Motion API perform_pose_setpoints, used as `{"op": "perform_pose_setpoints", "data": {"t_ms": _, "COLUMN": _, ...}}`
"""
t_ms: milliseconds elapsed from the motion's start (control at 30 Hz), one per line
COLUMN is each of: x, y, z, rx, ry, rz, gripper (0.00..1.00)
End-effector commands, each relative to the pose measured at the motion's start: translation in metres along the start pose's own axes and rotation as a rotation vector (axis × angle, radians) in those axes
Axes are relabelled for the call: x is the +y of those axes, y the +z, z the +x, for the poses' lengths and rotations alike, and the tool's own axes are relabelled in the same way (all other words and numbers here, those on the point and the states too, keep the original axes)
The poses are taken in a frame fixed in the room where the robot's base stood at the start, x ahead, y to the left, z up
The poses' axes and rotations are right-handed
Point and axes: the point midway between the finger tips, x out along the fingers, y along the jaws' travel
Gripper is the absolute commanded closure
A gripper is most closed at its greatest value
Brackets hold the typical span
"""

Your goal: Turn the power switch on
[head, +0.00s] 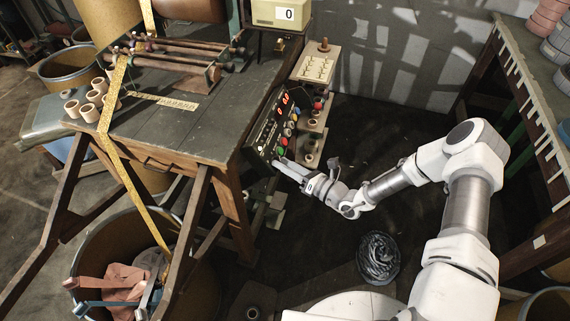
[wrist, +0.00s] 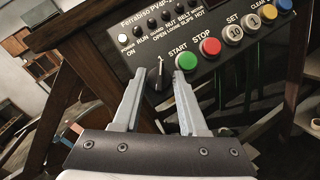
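The dark control panel (wrist: 165,47) has a row of small lamps above; the one at the "ON" label (wrist: 122,38) looks white. In the head view the panel (head: 262,139) is on the right side of the workbench, and my gripper (head: 280,163) is at its lower edge. The knob is too small to make out there.
Right of the knob are a green START button (wrist: 186,62) and a red STOP button (wrist: 210,46), close to my right finger. The wooden workbench (head: 190,125) stands left of my arm. A dark coil (head: 378,258) lies on the floor below the arm.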

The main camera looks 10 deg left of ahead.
Motion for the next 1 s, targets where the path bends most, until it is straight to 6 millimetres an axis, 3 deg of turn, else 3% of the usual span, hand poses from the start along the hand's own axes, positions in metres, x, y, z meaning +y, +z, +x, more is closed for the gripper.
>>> {"op": "perform_pose_setpoints", "data": {"t_ms": 367, "x": 0.000, "y": 0.001, "z": -0.009, "rx": 0.000, "ry": -0.001, "rz": -0.002, "gripper": 0.59}}
{"op": "perform_pose_setpoints", "data": {"t_ms": 1000, "x": 0.000, "y": 0.001, "z": -0.150, "rx": -0.001, "ry": -0.003, "rz": 0.000, "gripper": 0.59}}
